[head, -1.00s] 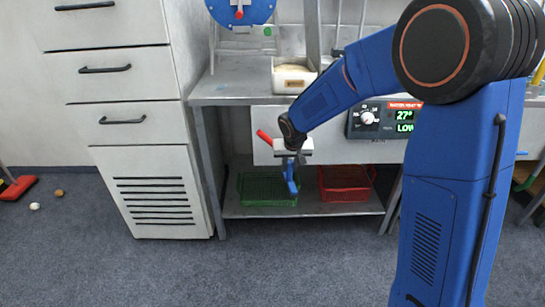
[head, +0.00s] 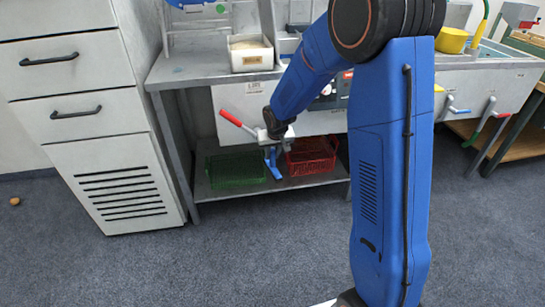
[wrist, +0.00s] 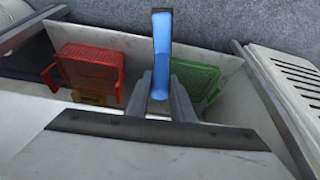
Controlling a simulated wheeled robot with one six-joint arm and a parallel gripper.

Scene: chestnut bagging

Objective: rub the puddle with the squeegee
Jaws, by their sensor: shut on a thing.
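My gripper (head: 272,142) is shut on the blue handle of the squeegee (head: 272,163), in front of the steel bench. In the wrist view the blue handle (wrist: 161,50) stands between the two grey fingers of my gripper (wrist: 160,95). A wide pale plate with a dark strip along its edge lies across the bottom of that view; it looks like the squeegee's head, but I cannot be sure. No puddle shows in either view.
The steel bench (head: 185,72) carries a white bin (head: 250,62). A red-handled lever (head: 236,122) is beside my gripper. A green basket (head: 235,169) and a red basket (head: 312,155) sit on the lower shelf. A drawer cabinet (head: 85,115) stands left. Carpet is open in front.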

